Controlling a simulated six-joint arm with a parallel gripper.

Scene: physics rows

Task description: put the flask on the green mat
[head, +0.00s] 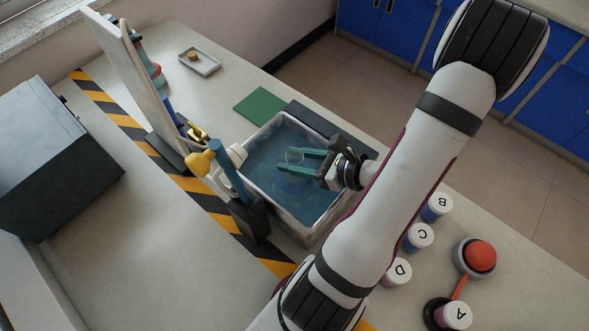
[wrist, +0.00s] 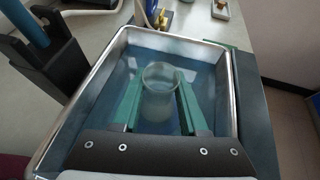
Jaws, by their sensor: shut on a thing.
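The flask (wrist: 160,94) is a clear, see-through vessel with a round open rim. It stands between the green fingers of my gripper (wrist: 158,98), which are shut on it. In the head view the flask (head: 294,157) shows faintly over the metal basin (head: 262,132) of blue liquid, with my gripper (head: 298,160) reaching in from the right. The flask's lower part is hard to make out against the liquid. The green mat (head: 261,106) lies flat and bare on the table just beyond the basin's far corner.
A dark strip (head: 330,127) runs along the basin's far right side. A yellow-and-blue fixture (head: 225,167) stands at its left. A small grey tray (head: 200,63) with a cork-coloured piece lies beyond the mat. Several lettered jars and a red button (head: 480,256) stand at lower right.

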